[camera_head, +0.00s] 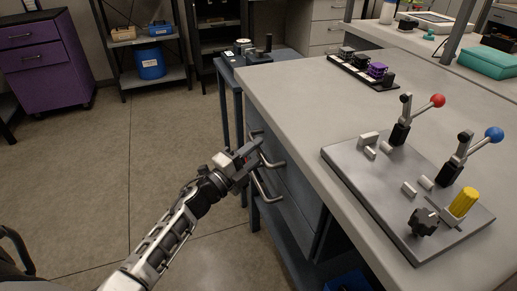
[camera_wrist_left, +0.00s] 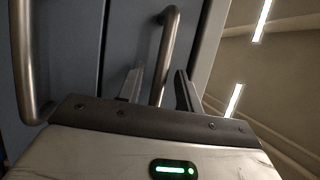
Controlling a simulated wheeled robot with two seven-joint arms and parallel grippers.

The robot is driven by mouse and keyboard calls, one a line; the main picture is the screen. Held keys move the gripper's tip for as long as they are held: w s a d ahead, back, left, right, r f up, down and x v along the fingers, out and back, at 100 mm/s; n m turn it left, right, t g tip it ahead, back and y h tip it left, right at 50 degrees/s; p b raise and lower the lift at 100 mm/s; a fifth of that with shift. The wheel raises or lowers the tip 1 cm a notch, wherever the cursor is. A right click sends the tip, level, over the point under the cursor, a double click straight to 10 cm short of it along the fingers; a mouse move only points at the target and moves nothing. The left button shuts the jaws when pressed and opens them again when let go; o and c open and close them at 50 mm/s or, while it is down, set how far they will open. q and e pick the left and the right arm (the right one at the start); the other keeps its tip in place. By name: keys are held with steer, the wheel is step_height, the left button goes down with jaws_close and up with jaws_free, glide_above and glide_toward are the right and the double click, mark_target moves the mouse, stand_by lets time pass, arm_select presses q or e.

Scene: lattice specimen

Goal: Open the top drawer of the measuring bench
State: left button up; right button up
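The measuring bench (camera_head: 300,100) has a pale top and blue-grey drawer fronts on its left side. The top drawer's handle (camera_head: 273,163) is a metal bar; a lower drawer's handle (camera_head: 263,187) sits below it. My left gripper (camera_head: 256,152) is at the top handle. In the left wrist view its two fingers (camera_wrist_left: 158,90) stand apart, with the top handle (camera_wrist_left: 168,45) between them; contact cannot be told. The lower handle (camera_wrist_left: 27,70) is at the left there. The top drawer front (camera_wrist_left: 135,35) looks closed. My right gripper is not in view.
On the bench top stand a grey plate with levers (camera_head: 375,190) and a black rack of small blocks (camera_head: 362,70). A small blue table (camera_head: 230,75) stands beyond the drawers. The floor (camera_head: 150,190) left of the bench is clear.

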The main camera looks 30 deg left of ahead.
arm_select(q)
steer(key=shift+w+d+r, duration=0.1)
steer(key=shift+w+d, duration=0.1)
steer(key=shift+w, duration=0.4)
jaws_close()
